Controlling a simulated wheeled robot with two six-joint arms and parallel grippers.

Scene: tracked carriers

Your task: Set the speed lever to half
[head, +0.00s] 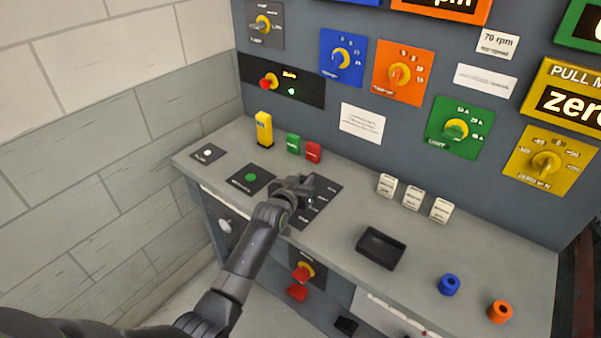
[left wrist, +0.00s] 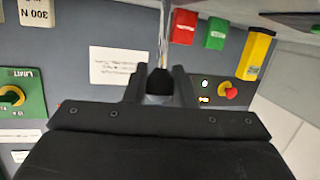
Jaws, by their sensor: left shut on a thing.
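The speed lever's dark plate (head: 322,204) lies on the grey desk top, with several small white labels along its right side that are too small to read. My left gripper (head: 303,190) is over this plate and hides most of the lever. In the left wrist view the two fingers of my left gripper (left wrist: 159,85) are closed on a dark knob (left wrist: 158,80), which I take to be the lever's handle. The lever's exact setting is hidden. My right gripper is in neither view.
A plate with a green button (head: 251,178) lies left of the lever plate. Green (head: 293,143) and red (head: 313,152) blocks and a yellow one (head: 264,129) stand behind. A black tray (head: 381,248) is to the right. The upright panel (head: 290,110) with knobs rises behind.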

